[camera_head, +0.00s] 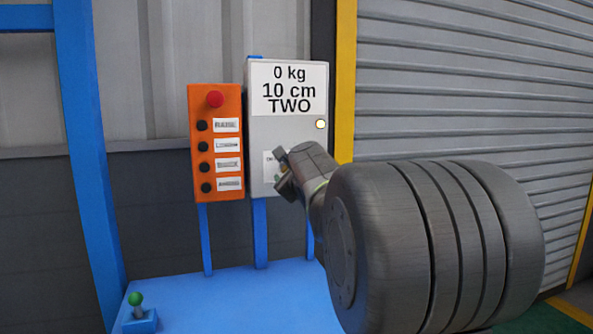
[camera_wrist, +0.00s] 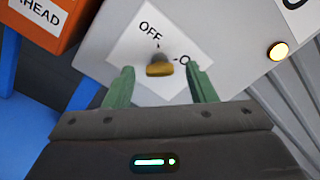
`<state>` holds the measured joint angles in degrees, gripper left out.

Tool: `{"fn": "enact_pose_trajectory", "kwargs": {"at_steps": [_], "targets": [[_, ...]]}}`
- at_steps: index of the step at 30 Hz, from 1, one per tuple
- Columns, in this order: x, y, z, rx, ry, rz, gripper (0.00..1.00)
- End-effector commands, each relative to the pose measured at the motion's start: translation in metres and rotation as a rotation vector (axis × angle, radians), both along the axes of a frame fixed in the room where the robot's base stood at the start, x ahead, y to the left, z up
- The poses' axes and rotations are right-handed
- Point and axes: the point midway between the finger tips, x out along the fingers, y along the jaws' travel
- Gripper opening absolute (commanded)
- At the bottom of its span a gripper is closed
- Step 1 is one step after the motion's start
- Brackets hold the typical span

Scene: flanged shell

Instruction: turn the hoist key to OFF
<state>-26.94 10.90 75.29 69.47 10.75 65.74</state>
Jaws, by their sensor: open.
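The hoist key (camera_wrist: 159,68), a small brass-coloured knob with a dark upper part, sits on a white label plate (camera_wrist: 146,50) on the grey box (camera_head: 285,133). The label reads OFF above the key, and a partly hidden word starting with O is to its right. Which mark the key points at I cannot tell. My gripper (camera_wrist: 160,70) is open, with one green finger on each side of the key and a gap on both sides. In the head view, my gripper (camera_head: 284,171) is at the box's lower part and covers much of the label.
The orange button panel (camera_head: 216,192) with a red button (camera_head: 215,99) stands just left of the box. A lit lamp (camera_head: 320,124) is on the box's right side. The box's display reads 0 kg, 10 cm, TWO. A green-knobbed lever (camera_head: 136,305) stands on the blue table (camera_head: 230,300).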

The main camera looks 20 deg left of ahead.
Motion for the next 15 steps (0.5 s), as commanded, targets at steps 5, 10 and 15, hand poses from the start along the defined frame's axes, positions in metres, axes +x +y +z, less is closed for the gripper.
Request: {"fn": "enact_pose_trajectory", "kwargs": {"at_steps": [5, 10, 15], "targets": [[0.0011, 0.0011, -0.0001, 0.000, 0.000, 0.000, 0.51], [0.0009, 0.0010, -0.0001, 0.000, 0.000, 0.000, 0.39], [0.0008, 0.0009, -0.0001, 0.000, 0.000, 0.000, 0.06]]}}
